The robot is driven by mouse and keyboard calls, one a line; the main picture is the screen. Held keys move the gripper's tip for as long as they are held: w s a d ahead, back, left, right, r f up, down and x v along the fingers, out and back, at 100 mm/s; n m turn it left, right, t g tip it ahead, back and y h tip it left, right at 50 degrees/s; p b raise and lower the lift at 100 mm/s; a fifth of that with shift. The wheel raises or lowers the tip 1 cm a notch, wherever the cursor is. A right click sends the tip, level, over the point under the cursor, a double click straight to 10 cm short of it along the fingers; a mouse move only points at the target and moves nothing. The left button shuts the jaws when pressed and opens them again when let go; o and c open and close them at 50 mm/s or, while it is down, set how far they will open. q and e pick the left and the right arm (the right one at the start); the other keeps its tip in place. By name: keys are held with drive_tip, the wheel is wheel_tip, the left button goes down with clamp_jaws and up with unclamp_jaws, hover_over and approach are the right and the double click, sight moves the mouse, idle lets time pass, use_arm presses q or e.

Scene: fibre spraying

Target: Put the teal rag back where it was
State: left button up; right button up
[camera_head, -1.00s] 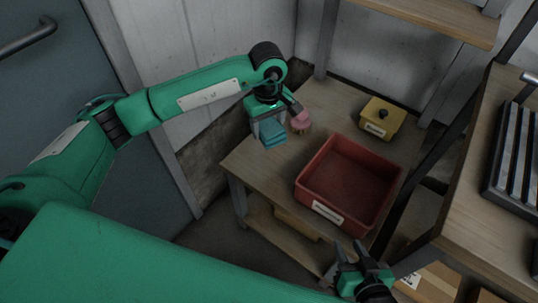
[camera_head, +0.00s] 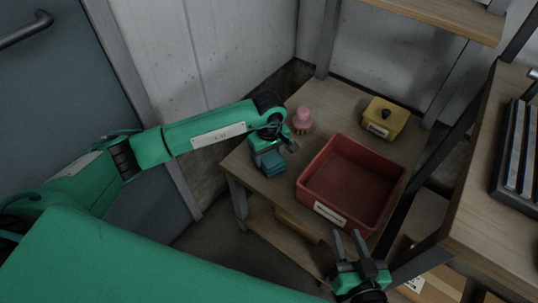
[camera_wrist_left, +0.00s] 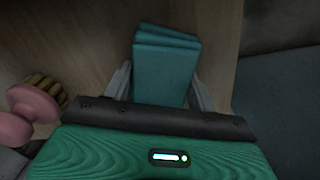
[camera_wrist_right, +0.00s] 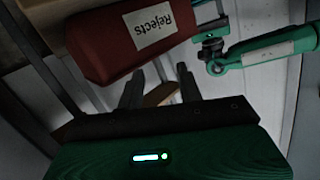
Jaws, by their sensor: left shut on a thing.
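The teal rag (camera_head: 273,163) is a folded stack at the left front part of the wooden table (camera_head: 318,97). My left gripper (camera_head: 268,155) is shut on the teal rag. In the left wrist view the rag (camera_wrist_left: 166,62) sits between the two fingers, over bare wood. I cannot tell whether it touches the table top. My right gripper (camera_head: 348,240) is open and empty, in front of the table, below the red bin (camera_head: 325,213).
The red bin has a label reading Rejects (camera_wrist_right: 154,34). A pink-topped brush (camera_head: 302,119) stands behind my left gripper. A yellow lidded box (camera_head: 384,117) is at the back right. A shelf with a dark rack (camera_head: 515,150) is at the right.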

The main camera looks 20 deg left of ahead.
drive_tip(key=shift+r, duration=0.1)
use_arm(q)
drive_tip(key=shift+f, duration=0.1)
use_arm(e)
drive_tip(key=shift+w+d+r, duration=0.1)
drive_tip(key=shift+w+r, duration=0.15)
drive_tip(key=shift+r+t, duration=0.1)
drive_tip(key=shift+t, duration=0.2)
use_arm(q)
drive_tip(key=o, duration=0.9)
use_arm(e)
drive_tip(key=shift+w+r, duration=0.2)
use_arm(q)
drive_tip(key=shift+o, duration=0.2)
